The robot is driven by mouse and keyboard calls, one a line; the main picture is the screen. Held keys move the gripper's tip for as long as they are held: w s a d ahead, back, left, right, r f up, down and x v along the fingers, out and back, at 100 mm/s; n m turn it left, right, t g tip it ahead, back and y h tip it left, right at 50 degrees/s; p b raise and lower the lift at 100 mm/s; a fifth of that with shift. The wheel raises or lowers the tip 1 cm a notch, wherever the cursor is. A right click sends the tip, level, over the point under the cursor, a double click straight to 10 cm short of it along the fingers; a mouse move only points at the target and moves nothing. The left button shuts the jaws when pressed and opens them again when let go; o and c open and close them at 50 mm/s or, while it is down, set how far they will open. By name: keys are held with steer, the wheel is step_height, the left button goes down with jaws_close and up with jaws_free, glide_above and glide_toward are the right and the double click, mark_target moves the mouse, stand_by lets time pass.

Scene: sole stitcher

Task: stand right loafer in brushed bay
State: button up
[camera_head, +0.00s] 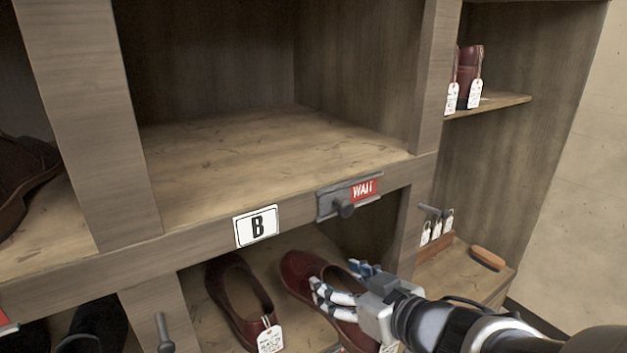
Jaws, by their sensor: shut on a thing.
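A dark red loafer (298,268) is in the lower bay below the B label, and my gripper (335,285) is shut on it near its opening. Part of the loafer is hidden behind my gripper. A second dark red loafer (228,290) with a white tag (270,339) lies to its left in the same bay. I cannot tell whether the held loafer touches the bay floor. No label reading "brushed" is legible.
The upper bay (270,150) above the B label (256,226) is empty. A slider plate (345,210) shows WAIT (363,189). Upright dividers (160,300) flank the bays. At right are tagged shoes (468,75), a brush (487,258) and hanging tags (437,228). Dark shoes sit at left.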

mark_target(327, 267)
steer(key=w+a+p, duration=0.1)
steer(key=p, duration=0.1)
steer(key=w+p, duration=0.1)
steer(key=w+a+p, duration=0.1)
steer(key=p, duration=0.1)
steer(key=shift+w+a+r+p, duration=0.25)
steer(key=shift+w+a+p, duration=0.05)
steer(key=shift+w+a, duration=0.05)
steer(key=w+a, duration=0.1)
steer(key=w, duration=0.1)
steer(key=w+a+b, duration=0.1)
steer(key=w, duration=0.1)
steer(key=w+a, duration=0.2)
steer(key=shift+f+b, duration=0.3)
steer(key=shift+f, duration=0.05)
steer(key=shift+w+a+r, duration=0.1)
steer(key=shift+w+a, duration=0.25)
steer(key=shift+w, duration=0.35)
steer(key=shift+w+f+b, duration=0.15)
steer(key=shift+f+b, duration=0.7)
steer(key=shift+f, duration=0.95)
steer(key=shift+f, duration=0.1)
steer(key=o, duration=1.4)
